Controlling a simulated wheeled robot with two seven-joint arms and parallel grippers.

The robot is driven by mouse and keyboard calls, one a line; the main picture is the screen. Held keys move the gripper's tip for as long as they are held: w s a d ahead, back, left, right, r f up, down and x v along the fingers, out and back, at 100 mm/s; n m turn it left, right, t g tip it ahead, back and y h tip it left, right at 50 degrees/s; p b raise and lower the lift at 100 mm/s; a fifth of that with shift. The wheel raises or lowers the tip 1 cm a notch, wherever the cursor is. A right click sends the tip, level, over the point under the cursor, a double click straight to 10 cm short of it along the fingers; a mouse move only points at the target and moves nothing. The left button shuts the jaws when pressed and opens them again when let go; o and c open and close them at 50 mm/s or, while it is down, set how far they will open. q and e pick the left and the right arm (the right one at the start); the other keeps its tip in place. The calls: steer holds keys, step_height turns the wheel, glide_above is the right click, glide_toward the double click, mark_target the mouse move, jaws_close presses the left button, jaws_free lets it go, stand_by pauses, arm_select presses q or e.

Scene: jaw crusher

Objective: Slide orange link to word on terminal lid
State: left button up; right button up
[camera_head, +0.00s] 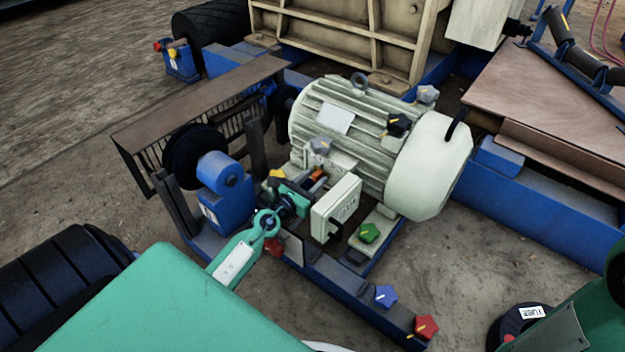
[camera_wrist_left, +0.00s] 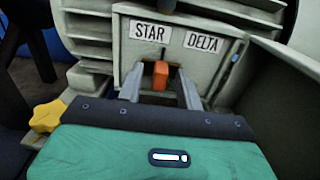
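The motor's terminal box is open, and its pale lid (camera_head: 336,207) stands out at the front with dark markings too small to read. In the left wrist view, STAR (camera_wrist_left: 150,31) and DELTA (camera_wrist_left: 201,42) labels sit on the box's back wall. The orange link (camera_wrist_left: 160,74) stands below and between them; it also shows as a small orange piece in the head view (camera_head: 317,176). My left gripper (camera_wrist_left: 160,90) is open, with one finger on each side of the link and visible gaps between. In the head view, my left gripper (camera_head: 303,186) reaches into the box. My right gripper is not visible.
The finned motor (camera_head: 350,130) stands just behind the box. A yellow knob (camera_wrist_left: 47,116) is close left of my left gripper. A blue bearing block (camera_head: 225,190) stands left.

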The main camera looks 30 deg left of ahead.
arm_select(q)
jaws_close()
steer(key=shift+s+d+r+p, duration=0.15)
steer(key=shift+d+p, duration=0.9)
steer(key=shift+d, duration=0.85)
steer(key=shift+f, duration=0.2)
jaws_free()
steer(key=shift+d, duration=0.1)
steer(key=shift+s, duration=0.1)
